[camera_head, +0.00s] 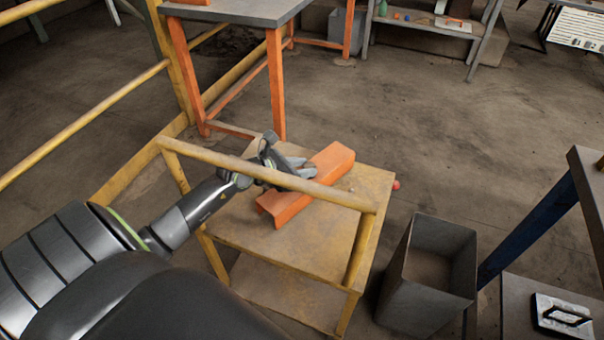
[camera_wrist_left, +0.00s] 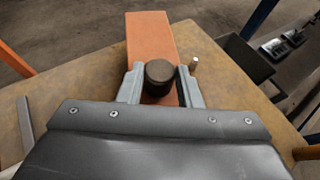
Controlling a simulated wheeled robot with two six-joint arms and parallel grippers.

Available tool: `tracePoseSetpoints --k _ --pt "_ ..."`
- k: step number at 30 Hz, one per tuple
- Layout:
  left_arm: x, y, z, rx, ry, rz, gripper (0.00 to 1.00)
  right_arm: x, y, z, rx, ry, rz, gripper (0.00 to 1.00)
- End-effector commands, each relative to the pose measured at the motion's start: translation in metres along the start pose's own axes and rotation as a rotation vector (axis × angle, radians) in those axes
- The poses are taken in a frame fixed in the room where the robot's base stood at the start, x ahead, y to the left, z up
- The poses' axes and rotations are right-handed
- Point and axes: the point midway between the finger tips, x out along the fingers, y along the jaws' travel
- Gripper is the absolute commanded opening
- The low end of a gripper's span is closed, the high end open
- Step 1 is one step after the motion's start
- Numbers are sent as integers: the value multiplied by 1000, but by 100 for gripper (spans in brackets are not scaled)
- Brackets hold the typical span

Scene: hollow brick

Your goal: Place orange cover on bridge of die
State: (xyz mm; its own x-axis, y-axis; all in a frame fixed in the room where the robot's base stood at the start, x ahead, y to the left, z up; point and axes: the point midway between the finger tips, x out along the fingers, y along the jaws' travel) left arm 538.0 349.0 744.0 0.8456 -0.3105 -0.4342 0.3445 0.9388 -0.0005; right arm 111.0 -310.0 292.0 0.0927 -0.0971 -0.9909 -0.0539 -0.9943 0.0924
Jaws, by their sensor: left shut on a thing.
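The orange cover (camera_head: 331,164) is a long orange piece lying slantwise on the worn yellow table (camera_head: 240,222). My left gripper (camera_head: 305,172) is at the middle of the cover and hides part of it. In the left wrist view, a dark round piece, like a knob (camera_wrist_left: 160,70), sits between my fingers, in front of the orange cover (camera_wrist_left: 148,32). The fingers are closed in on both sides of it. Whether the knob is fixed to the cover cannot be told. I cannot make out the bridge of the die. My right gripper is not in view.
A yellow rail (camera_head: 270,174) crosses in front of the gripper above the table. A grey open bin (camera_head: 432,298) stands to the right. An orange-legged table (camera_head: 276,85) stands behind. A small red thing (camera_head: 396,185) shows at the table's right edge.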

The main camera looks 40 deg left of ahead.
Motion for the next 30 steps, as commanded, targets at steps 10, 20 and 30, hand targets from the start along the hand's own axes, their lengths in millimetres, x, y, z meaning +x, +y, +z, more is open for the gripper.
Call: tracePoseSetpoints --k 10,20,30 --pt "9 0 -19 1 -1 0 0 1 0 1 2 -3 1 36" --pt "10 0 -22 0 1 0 47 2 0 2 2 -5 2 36" --pt "9 0 -21 1 1 0 53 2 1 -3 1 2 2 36"
